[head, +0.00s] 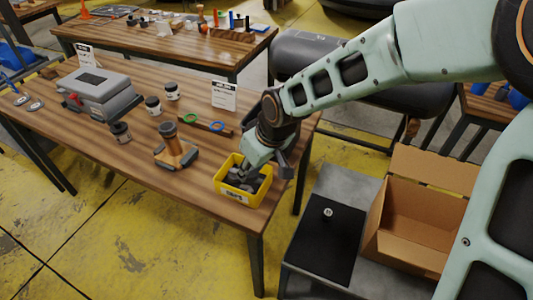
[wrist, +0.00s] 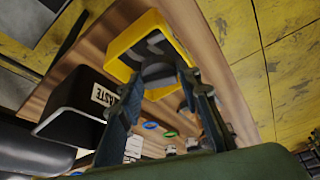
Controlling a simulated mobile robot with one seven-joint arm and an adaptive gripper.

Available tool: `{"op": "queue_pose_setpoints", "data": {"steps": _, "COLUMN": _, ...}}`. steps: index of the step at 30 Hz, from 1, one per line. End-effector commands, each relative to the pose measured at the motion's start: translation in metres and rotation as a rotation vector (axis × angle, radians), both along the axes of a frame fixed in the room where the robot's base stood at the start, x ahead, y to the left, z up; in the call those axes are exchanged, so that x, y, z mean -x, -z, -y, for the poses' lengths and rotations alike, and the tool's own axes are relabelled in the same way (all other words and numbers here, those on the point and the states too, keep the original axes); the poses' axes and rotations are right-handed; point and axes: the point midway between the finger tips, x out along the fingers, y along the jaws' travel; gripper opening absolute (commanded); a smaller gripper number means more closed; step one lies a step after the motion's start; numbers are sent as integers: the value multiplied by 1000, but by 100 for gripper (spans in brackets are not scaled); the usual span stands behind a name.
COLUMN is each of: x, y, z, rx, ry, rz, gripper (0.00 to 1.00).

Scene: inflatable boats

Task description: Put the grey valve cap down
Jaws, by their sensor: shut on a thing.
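My gripper (head: 249,170) is low over the yellow bin (head: 225,186) at the front right corner of the wooden table. In the wrist view, the two fingers (wrist: 160,80) are shut on a dark grey round cap (wrist: 157,70). The yellow bin (wrist: 121,48) is right behind the cap in that view, with more grey pieces (wrist: 153,43) inside. In the head view, the held cap is hard to tell from the grey pieces in the bin. I cannot tell whether it touches them.
A black box labelled waste (wrist: 78,105) shows in the wrist view. A cardboard box (head: 420,205) and black mat (head: 325,235) are right.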

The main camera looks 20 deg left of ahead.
Motion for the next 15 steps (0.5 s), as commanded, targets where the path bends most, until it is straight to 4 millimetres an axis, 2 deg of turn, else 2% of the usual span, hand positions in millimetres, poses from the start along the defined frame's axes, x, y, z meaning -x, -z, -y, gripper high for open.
{"op": "queue_pose_setpoints", "data": {"steps": 1, "x": -5, "y": 14, "z": -3, "rx": 1, "ry": -3, "rz": -5, "gripper": 22}}
{"op": "queue_pose_setpoints", "data": {"steps": 6, "x": -24, "y": 34, "z": -9, "rx": 1, "ry": -1, "rz": -3, "gripper": 22}}
{"op": "queue_pose_setpoints", "data": {"steps": 15, "x": -37, "y": 50, "z": -12, "rx": 1, "ry": 0, "rz": -3, "gripper": 22}}
